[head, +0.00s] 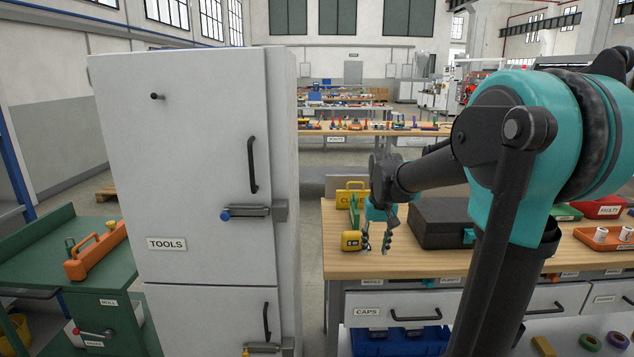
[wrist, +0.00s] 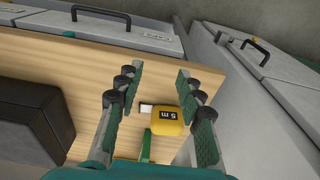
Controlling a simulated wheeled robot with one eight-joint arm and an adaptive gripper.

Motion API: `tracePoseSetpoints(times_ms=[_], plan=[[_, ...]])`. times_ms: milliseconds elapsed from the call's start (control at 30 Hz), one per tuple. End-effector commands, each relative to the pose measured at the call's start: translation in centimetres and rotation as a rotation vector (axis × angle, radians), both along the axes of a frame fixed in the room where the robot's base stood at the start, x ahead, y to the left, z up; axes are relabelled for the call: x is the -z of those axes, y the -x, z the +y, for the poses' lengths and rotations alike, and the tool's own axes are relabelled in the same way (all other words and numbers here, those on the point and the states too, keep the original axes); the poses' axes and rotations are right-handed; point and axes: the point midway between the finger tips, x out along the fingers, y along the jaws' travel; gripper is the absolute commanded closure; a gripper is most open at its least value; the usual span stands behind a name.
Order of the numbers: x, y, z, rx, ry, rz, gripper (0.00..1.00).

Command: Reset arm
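My arm reaches from the right of the head view toward the left end of the wooden workbench (head: 450,264). My gripper (head: 376,250) points down above the bench near a yellow tape measure (head: 351,241). In the wrist view my gripper (wrist: 158,82) has its two fingers spread wide apart, with nothing held between them. The yellow tape measure, marked 5 m (wrist: 169,117), lies on the bench below, seen between the fingers.
A black case (head: 438,222) stands on the bench right of my gripper. A yellow box (head: 352,193) and a green item are behind. A tall grey TOOLS cabinet (head: 190,170) stands left of the bench. A drawer labelled CAPS (head: 400,308) is below the bench top.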

Motion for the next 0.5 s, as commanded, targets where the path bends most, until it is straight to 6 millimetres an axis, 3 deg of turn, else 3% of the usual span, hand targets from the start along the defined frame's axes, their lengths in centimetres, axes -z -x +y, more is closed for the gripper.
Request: tracePoseSetpoints(times_ms=[300,500], plan=[[8.8,12.5,-1.7,0.002,0.0,-0.159,0.63],[12.8,18.1,-2.2,0.004,0.004,-0.232,0.63]])
